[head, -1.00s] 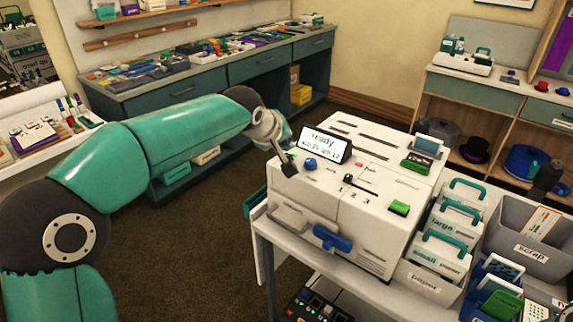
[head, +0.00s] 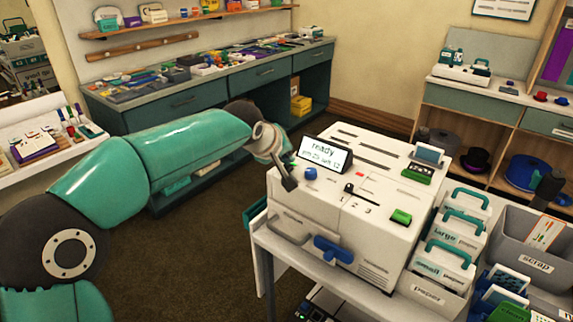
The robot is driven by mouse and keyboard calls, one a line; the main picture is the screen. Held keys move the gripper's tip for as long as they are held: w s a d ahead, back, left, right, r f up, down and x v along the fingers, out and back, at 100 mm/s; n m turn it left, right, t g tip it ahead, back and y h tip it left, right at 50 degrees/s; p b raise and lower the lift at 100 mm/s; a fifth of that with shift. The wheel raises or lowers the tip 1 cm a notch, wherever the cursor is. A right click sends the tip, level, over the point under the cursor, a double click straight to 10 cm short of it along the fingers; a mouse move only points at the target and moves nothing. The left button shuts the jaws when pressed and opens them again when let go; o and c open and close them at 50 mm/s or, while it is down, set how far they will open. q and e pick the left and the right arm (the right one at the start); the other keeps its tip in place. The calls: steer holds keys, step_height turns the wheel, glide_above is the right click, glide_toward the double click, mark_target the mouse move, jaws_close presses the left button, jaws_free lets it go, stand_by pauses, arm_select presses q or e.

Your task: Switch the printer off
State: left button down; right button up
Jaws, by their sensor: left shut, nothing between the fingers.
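The white printer (head: 335,205) stands on a light table in the middle right of the head view. Its small tilted screen (head: 322,150) reads "ready". On its top are a blue knob (head: 309,172), a small red button (head: 361,173), a dark lever (head: 349,189) by numbers, and a green block (head: 401,216). A blue handle (head: 333,249) is on its front. My left gripper (head: 290,184) is shut and empty. It points down at the printer's left top edge, left of the blue knob; I cannot tell whether it touches.
Paper cassettes (head: 447,262) with green handles stand right of the printer, beside a grey scrap bin (head: 538,247). A long workbench (head: 230,85) with many small items runs along the back wall. The floor left of the printer is clear.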

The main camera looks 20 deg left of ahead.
mark_target(286, 166)
arm_select(q)
steer(key=shift+f, duration=0.1)
stand_by(0.5)
steer(key=shift+f+b, duration=0.35)
steer(key=shift+b, duration=0.15)
steer(key=shift+r, duration=0.35)
steer(key=shift+r+p, duration=0.1)
steer(key=shift+p, duration=0.2)
step_height(286, 166, up, 6)
steer(key=p, duration=0.4)
steer(key=shift+p, duration=0.3)
